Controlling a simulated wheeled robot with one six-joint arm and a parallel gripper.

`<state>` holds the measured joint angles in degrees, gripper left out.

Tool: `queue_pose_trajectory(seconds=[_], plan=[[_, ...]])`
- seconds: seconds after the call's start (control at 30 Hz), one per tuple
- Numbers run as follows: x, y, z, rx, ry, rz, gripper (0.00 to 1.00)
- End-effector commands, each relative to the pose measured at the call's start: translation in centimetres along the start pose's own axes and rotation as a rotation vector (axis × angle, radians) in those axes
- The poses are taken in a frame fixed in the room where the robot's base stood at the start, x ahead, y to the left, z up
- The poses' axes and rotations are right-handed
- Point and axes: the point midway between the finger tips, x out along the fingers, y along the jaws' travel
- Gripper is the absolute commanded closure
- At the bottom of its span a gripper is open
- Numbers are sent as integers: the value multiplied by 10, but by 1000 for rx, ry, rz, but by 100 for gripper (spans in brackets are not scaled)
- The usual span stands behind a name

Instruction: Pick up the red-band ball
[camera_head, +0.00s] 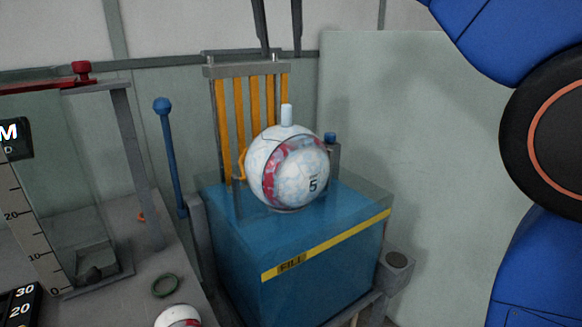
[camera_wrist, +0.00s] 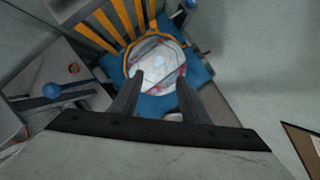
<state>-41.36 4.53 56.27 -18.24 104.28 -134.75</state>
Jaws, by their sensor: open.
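A white ball with a red band and a "5" (camera_head: 311,165) sits on top of the blue box marked FILL (camera_head: 325,265). A short white peg (camera_head: 287,115) stands up at the ball's top. In the wrist view the ball (camera_wrist: 156,62) shows ahead of my gripper (camera_wrist: 158,90), with a finger toward each side of its near part. My gripper is open, with nothing held between the fingers. Two dark prongs above the ball in the head view look like my fingertips, apart from it. Another ball, white with some red (camera_head: 178,317), is cut off at the bottom edge.
Yellow bars (camera_head: 254,110) stand upright behind the ball. A blue-knobbed lever (camera_head: 168,150) rises left of the box. A clear case with a scale (camera_head: 60,210) and a green ring (camera_head: 166,285) are on the grey table at left. A plain wall panel is at right.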

Motion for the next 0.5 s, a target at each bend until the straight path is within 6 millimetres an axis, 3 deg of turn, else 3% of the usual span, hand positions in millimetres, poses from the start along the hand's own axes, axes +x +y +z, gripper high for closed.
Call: queue_pose_trajectory(seconds=[0.5], plan=[[90, -1, -1, 3, 2, -1, 58]])
